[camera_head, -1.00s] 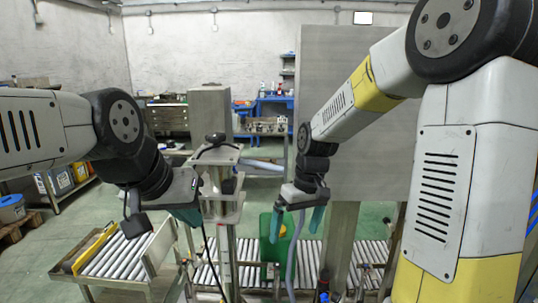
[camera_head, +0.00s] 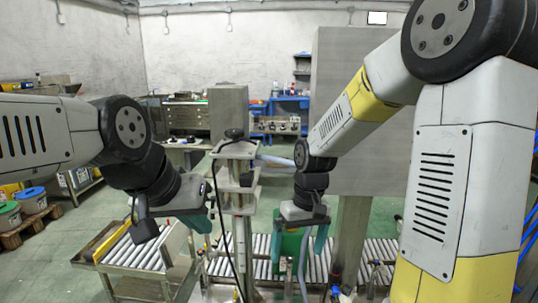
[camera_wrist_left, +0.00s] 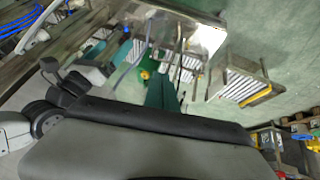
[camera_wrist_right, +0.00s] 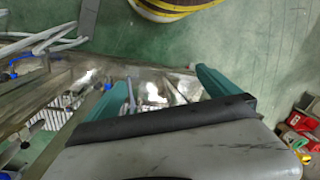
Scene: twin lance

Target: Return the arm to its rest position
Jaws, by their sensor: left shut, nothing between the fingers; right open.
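My left gripper (camera_head: 208,228) is at the left of centre in the head view, on its bent arm. Its teal fingers (camera_wrist_left: 163,92) are together with nothing between them in the left wrist view. My right gripper (camera_head: 298,232) hangs downward right of centre in the head view. Its two teal fingers stand apart and empty, also in the right wrist view (camera_wrist_right: 160,95). A green container (camera_head: 290,246) is behind the right gripper and is partly hidden by it. Neither gripper visibly holds anything.
A grey metal stand (camera_head: 237,190) rises between the grippers. A tall grey panel (camera_head: 365,110) stands behind my right arm. A roller cart (camera_head: 172,262) is below my left gripper, and a roller conveyor (camera_head: 385,250) crosses behind. Green floor (camera_head: 85,235) is open at left.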

